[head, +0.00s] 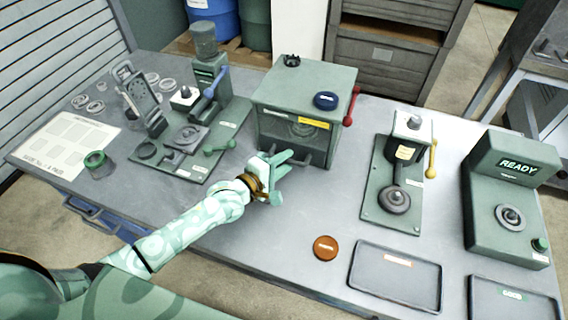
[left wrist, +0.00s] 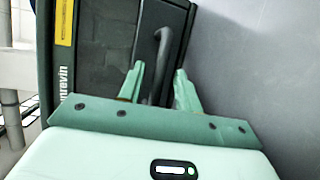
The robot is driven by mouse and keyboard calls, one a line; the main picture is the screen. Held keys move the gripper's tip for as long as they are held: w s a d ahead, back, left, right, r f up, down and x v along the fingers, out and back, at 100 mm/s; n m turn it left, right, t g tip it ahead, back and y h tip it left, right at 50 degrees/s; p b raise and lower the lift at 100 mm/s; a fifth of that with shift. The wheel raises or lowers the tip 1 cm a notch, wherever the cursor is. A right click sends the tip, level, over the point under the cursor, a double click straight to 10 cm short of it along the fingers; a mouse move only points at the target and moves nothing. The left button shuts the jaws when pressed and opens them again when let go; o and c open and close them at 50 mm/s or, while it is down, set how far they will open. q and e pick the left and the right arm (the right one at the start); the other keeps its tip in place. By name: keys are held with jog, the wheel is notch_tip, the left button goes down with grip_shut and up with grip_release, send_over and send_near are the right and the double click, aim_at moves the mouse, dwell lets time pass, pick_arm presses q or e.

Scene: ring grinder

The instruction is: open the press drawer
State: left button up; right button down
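The press is a green box-shaped machine (head: 272,97) at the back middle of the table. Its low front carries a dark bar handle (head: 307,159), and the drawer looks shut. My left gripper (head: 281,163) is at the lower front of the press. In the left wrist view, the open fingers (left wrist: 160,72) stand on both sides of a dark curved handle (left wrist: 166,50) on the dark panel (left wrist: 115,45). I cannot tell whether either finger touches it. The gripper partly hides the press's lower front. My right gripper is not in view.
A green-handled fixture (head: 190,138) stands left, a yellow-lever station (head: 400,170) right. An orange disc (head: 325,248) and tray (head: 395,277) lie in front; table between is clear.

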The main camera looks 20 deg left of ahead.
pick_arm(q)
jog(key=shift+w, duration=0.1)
grip_shut()
jog(key=shift+s+r+p, duration=0.1)
jog(key=shift+s+p, duration=0.3)
jog(key=s+p, duration=0.3)
jog(key=s, duration=0.3)
jog(key=s+p, duration=0.4)
jog(key=s, duration=0.3)
jog(key=shift+s+a, duration=0.2)
jog(key=shift+s, duration=0.9)
